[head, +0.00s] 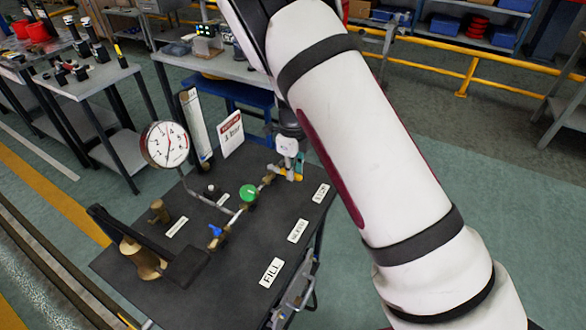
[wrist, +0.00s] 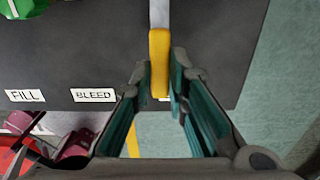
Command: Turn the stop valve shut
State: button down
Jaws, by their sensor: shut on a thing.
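The stop valve's yellow lever handle (wrist: 159,62) lies between my gripper's fingers (wrist: 159,82) in the wrist view, pointing down the picture from a grey metal part. The teal finger pads close on its end. In the head view, my gripper (head: 291,165) is at the far right end of the pipe line, and a little of the yellow handle (head: 289,176) shows beside it. The STOP label (head: 321,194) lies on the dark bench top (head: 250,240) nearby. The valve body is mostly hidden by my gripper.
A green handwheel (head: 249,193) and a blue handle (head: 215,231) sit along the same pipe. A pressure gauge (head: 165,144) and a brass hand pump (head: 142,258) stand at the left. A sign (head: 230,133) stands behind the pipe. Floor right of the bench is clear.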

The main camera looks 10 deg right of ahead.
jog(key=shift+a, duration=0.1)
jog(key=c, duration=1.6)
grip_release()
jog(key=shift+o, duration=0.2)
jog(key=shift+r, duration=0.15)
notch_tip(320, 180, up, 12)
